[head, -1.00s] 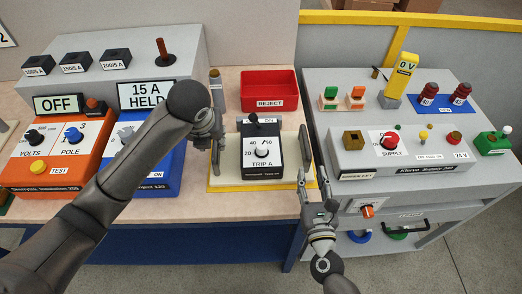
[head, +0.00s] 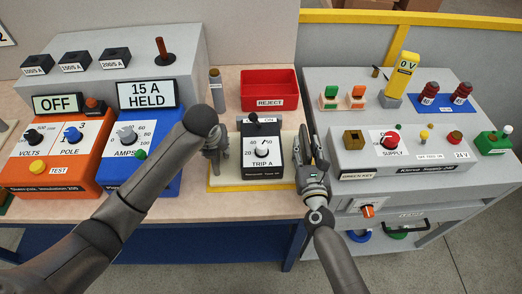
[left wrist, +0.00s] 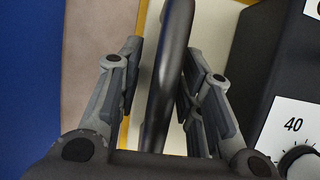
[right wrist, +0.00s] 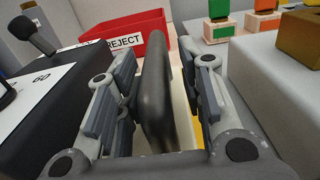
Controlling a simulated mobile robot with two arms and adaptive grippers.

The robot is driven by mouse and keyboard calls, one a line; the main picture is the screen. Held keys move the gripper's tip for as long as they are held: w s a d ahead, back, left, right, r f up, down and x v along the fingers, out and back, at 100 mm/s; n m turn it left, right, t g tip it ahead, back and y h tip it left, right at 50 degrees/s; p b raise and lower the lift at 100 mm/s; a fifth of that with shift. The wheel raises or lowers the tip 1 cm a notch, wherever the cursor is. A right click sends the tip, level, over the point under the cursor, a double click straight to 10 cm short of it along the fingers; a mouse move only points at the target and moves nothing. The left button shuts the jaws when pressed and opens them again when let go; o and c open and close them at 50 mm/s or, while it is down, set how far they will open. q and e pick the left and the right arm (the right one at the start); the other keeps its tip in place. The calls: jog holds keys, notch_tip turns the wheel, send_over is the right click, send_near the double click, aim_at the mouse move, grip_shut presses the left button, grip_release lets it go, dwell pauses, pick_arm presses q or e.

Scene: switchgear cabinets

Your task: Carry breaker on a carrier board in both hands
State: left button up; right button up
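The breaker (head: 263,172), a black box with a white dial label reading TRIP A, sits upright on the cream carrier board (head: 235,180) with a yellow front edge. My left gripper (head: 217,152) is at the board's left side. In the left wrist view the dark upright handle (left wrist: 168,75) stands between its parted fingers. My right gripper (head: 311,165) is at the board's right side. In the right wrist view the other dark handle (right wrist: 156,90) stands between its parted fingers. Neither gripper appears closed on its handle. In the head view the grippers mostly hide the handles.
A red REJECT bin (head: 269,91) stands behind the board. A blue tester (head: 150,130) and an orange tester (head: 55,150) are at left. A grey supply cabinet (head: 400,150) with a yellow 0 V meter (head: 402,75) stands close at right.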

pick_arm(q)
grip_shut()
pick_arm(e)
grip_shut()
